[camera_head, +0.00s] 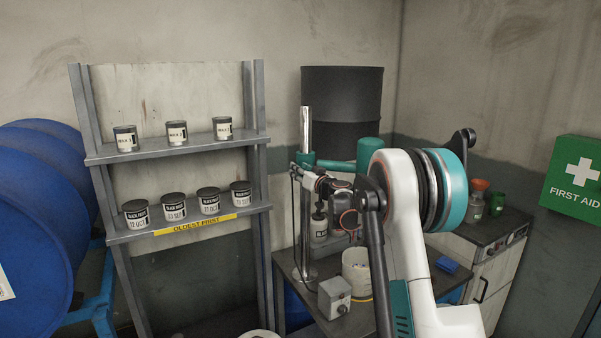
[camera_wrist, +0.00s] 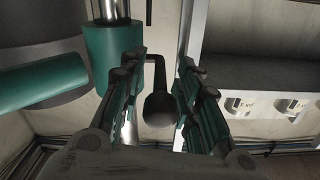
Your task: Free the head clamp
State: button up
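The machine's head has a teal collar (camera_head: 306,159) around a shiny upright column (camera_head: 306,125); the collar also shows in the wrist view (camera_wrist: 116,55). A dark bent lever with a rounded knob (camera_wrist: 160,108), seemingly the head clamp handle, sticks out beside the collar. My gripper (camera_wrist: 160,68) is open, with one finger on each side of this lever. The knob appears in the gap between the fingers; I cannot tell whether either touches it. In the head view my gripper (camera_head: 325,186) is small, close to the column and partly hidden by my arm.
A shelf rack (camera_head: 176,148) with several tins stands left of the machine. A black drum (camera_head: 342,95) stands behind it. A cabinet (camera_head: 492,275) is at right.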

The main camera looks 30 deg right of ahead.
grip_shut()
